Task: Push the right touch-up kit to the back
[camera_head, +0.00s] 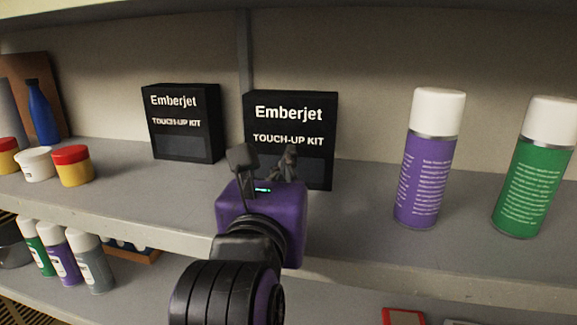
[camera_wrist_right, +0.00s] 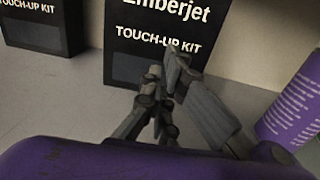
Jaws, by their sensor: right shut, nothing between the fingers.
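The right touch-up kit (camera_head: 291,110) is a black box with white "Emberjet TOUCH-UP KIT" lettering, upright on the grey upper shelf. It also shows in the right wrist view (camera_wrist_right: 150,22). My right gripper (camera_head: 268,152) is in front of its lower part and hides some of its front. In the right wrist view its fingers (camera_wrist_right: 166,68) are shut and empty, close to the kit's face; I cannot tell whether they touch it. The left touch-up kit (camera_head: 184,122), a matching box, stands upright to the left with a gap between them. My left gripper is not in view.
A purple spray can (camera_head: 428,160) and a green spray can (camera_head: 534,170) stand to the right. Yellow jars with red lids (camera_head: 73,166), a white jar (camera_head: 34,164) and a blue bottle (camera_head: 41,112) are at the left. The shelf's back wall (camera_head: 385,75) is behind the kits.

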